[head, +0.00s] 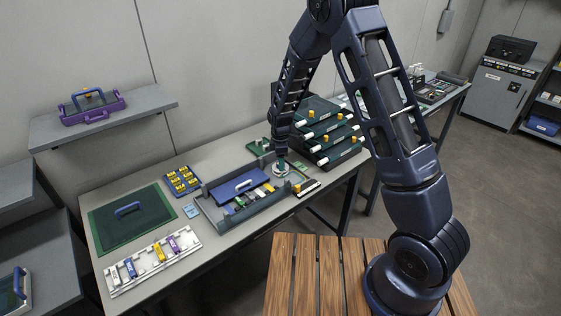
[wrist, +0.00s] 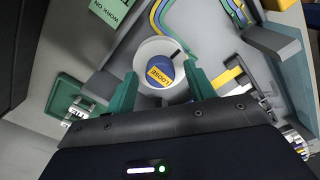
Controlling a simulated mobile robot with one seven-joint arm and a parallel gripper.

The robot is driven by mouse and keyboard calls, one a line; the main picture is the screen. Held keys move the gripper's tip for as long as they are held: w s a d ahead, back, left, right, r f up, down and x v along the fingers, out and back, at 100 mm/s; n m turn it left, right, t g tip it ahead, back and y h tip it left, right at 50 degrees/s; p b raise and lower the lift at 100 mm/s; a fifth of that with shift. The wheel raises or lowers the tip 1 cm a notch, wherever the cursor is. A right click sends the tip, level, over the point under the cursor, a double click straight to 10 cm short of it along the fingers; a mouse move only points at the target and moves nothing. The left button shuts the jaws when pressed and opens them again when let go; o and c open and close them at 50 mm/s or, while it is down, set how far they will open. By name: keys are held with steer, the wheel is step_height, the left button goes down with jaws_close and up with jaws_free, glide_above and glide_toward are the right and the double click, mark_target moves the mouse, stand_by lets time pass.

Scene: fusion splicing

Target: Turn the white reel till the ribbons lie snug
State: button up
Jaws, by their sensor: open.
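The white reel (wrist: 146,51) is a round cup in the wrist view, with a blue and yellow disc inside that reads LOOSE. A dark mark shows on its upper right rim. My gripper (wrist: 160,72) is open, with one green finger on each side of the reel's near part; I cannot tell if they touch it. Coloured ribbons (wrist: 159,22) in blue, yellow and green curve past the reel's far side. In the head view the reel (head: 280,173) sits at the right end of the grey tray, under my gripper (head: 282,162), which partly hides it.
The grey tray (head: 203,205) holds a blue panel (head: 240,188) with a white handle. Dark green stacked drawers (head: 325,135) stand close behind and right of my gripper.

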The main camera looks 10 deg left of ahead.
steer(key=shift+f, duration=0.1)
steer(key=c, duration=1)
steer(key=shift+m, duration=0.4)
steer(key=m, duration=0.4)
steer(key=shift+m, duration=0.3)
steer(key=m, duration=1.6)
steer(key=shift+m, duration=0.4)
